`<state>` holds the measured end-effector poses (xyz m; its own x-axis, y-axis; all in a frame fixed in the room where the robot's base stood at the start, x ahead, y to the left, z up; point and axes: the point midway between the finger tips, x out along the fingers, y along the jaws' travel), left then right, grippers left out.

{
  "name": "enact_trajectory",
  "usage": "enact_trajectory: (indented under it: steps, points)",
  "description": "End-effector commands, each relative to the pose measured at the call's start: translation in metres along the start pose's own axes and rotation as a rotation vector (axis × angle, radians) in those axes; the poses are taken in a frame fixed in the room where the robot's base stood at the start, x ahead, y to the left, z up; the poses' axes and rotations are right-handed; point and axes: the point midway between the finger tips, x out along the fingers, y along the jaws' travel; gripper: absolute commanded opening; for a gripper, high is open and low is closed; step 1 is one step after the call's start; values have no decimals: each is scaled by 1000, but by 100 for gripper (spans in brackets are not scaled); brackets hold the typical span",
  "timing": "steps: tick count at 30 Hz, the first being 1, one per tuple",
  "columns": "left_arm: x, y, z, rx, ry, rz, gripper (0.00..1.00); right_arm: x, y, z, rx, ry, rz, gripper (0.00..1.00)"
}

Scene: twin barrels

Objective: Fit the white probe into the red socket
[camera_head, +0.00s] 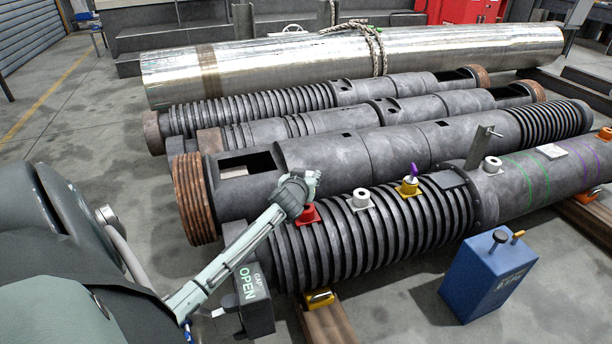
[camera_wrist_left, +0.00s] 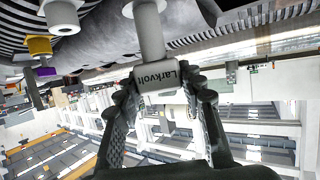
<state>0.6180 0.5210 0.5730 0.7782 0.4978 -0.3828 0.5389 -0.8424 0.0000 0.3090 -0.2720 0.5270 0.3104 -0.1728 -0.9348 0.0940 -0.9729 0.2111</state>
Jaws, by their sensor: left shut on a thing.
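My left gripper (camera_head: 303,186) is just above the red socket (camera_head: 308,215) on the ribbed front barrel. In the left wrist view the gripper (camera_wrist_left: 162,82) is shut on the white probe (camera_wrist_left: 150,35). The probe has a block marked "Larkvolt" between the fingers and a pale shaft running to the top edge of that view. The red socket is not seen there, so I cannot tell whether the shaft touches it. A white socket (camera_head: 361,200) and a yellow socket (camera_head: 410,188) holding a purple probe (camera_head: 413,170) stand to the right.
A grey block marked "GAP OPEN" (camera_head: 253,288) stands at the front barrel's left end. A blue box (camera_head: 487,278) with two knobs is on the floor at front right. More dark barrels and a long shiny cylinder (camera_head: 270,68) lie behind. A bracket (camera_head: 481,147) rises at right.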

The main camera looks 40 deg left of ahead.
Motion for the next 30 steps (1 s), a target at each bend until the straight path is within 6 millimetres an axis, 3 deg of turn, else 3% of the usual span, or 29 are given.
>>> enact_trajectory:
  steps: [30]
  points:
    - [0, 0, 0, 0, 1, 0, 8, -6, 1, -2, -1, -1, -1, 40]
